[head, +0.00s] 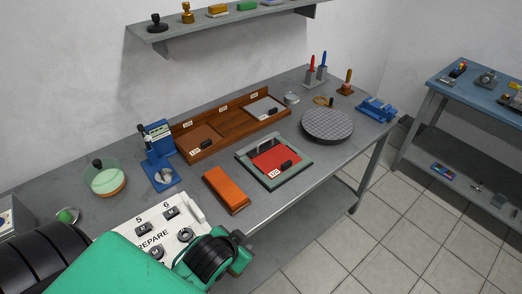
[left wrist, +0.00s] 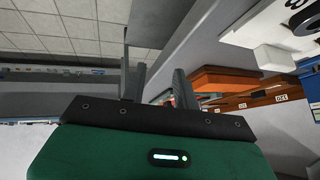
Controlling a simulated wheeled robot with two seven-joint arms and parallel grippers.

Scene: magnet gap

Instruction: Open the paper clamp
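What may be the paper clamp is a grey-green frame (head: 301,175) with a red bed, a light handle at its back and a small black labelled block on it. It lies flat on the bench; whether it is open or shut is unclear, and I cannot be sure it is the clamp. My left gripper shows in the left wrist view (left wrist: 157,85), with two grey fingers apart and nothing clear between them. It is by the bench's front edge, away from the frame. In the head view its fingers are hidden or out of view. My right gripper is not seen.
An orange block (head: 226,189) lies left of the frame, and a round dark grid plate (head: 327,125) right of it. A wooden tray (head: 222,143) stands behind. A white panel (head: 150,226) with black knobs is near my green arm. Free bench top (head: 262,205) runs along the front.

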